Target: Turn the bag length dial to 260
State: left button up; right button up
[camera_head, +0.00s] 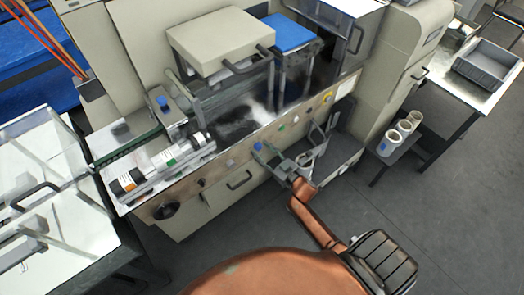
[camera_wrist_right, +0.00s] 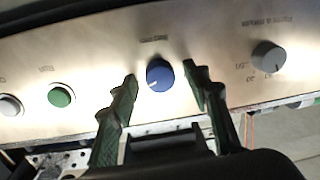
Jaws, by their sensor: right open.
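The blue dial (camera_wrist_right: 160,75) sits on the metal control panel, with a small upside-down label above it in the wrist view. A pale pointer mark shows on its lower left side; I cannot read a number for it. In the head view the blue dial (camera_head: 257,146) is on the machine's front panel. My right gripper (camera_wrist_right: 160,73) is open, with one finger on each side of the dial and a visible gap to it on both sides. In the head view this gripper (camera_head: 270,153) is at the panel front. My left gripper is not in view.
A grey dial (camera_wrist_right: 268,56) with printed numbers is to the right of the blue one. A green button (camera_wrist_right: 60,95) and a pale button (camera_wrist_right: 10,105) are to the left. A small side table (camera_head: 398,147) with white rolls stands right of the machine. Open floor lies in front.

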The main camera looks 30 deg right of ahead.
jog(key=shift+c, duration=0.4)
jog(key=c, duration=1.1)
jog(key=shift+n, duration=0.3)
jog(key=n+p, duration=0.1)
jog(key=n, duration=0.2)
jog(key=shift+n, duration=0.3)
jog(key=shift+n+p, duration=0.3)
jog(key=shift+n, duration=0.9)
jog(key=shift+n+g, duration=0.3)
jog(key=shift+n, duration=1.1)
